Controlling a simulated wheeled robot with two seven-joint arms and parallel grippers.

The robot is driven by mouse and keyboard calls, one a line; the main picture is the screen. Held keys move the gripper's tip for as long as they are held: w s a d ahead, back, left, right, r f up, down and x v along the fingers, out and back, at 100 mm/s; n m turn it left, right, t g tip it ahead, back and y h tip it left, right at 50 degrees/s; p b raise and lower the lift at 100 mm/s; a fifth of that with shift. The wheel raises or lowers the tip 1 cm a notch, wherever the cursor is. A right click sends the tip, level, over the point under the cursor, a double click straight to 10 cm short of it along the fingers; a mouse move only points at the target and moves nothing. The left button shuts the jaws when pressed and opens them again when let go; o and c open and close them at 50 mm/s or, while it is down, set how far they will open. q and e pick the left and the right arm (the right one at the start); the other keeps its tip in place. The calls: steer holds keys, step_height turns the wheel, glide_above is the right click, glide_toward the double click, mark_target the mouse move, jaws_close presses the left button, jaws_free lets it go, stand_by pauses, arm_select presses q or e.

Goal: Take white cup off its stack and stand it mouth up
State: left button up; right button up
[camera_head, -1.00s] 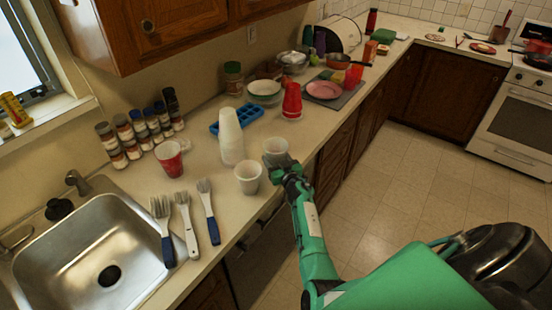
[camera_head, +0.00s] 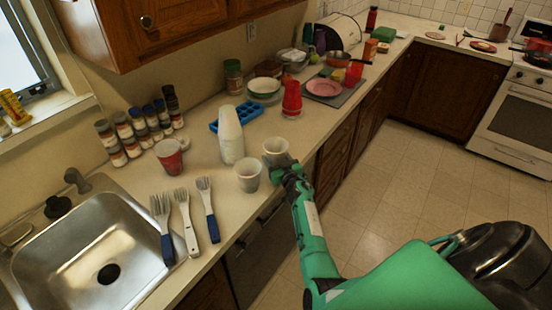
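A tall stack of white cups (camera_head: 231,138) stands mouth down on the counter. One white cup (camera_head: 248,178) stands mouth up in front of the stack, apart from it. Another white cup (camera_head: 275,147) is mouth up to the right of the stack, near the counter's front edge. My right gripper (camera_head: 279,160) is at the near side of this second cup and overlaps its lower part. The fingers are too small and covered to tell whether they grip it. My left gripper is not in view.
A blue tray (camera_head: 238,116) is behind the white stack.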

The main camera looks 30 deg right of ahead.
steer(key=o, duration=1)
steer(key=shift+s, duration=0.15)
steer(key=s, duration=0.4)
steer(key=s+a, duration=0.1)
steer(key=s, duration=0.8)
steer(key=shift+s+a, duration=0.2)
steer(key=shift+a, duration=0.2)
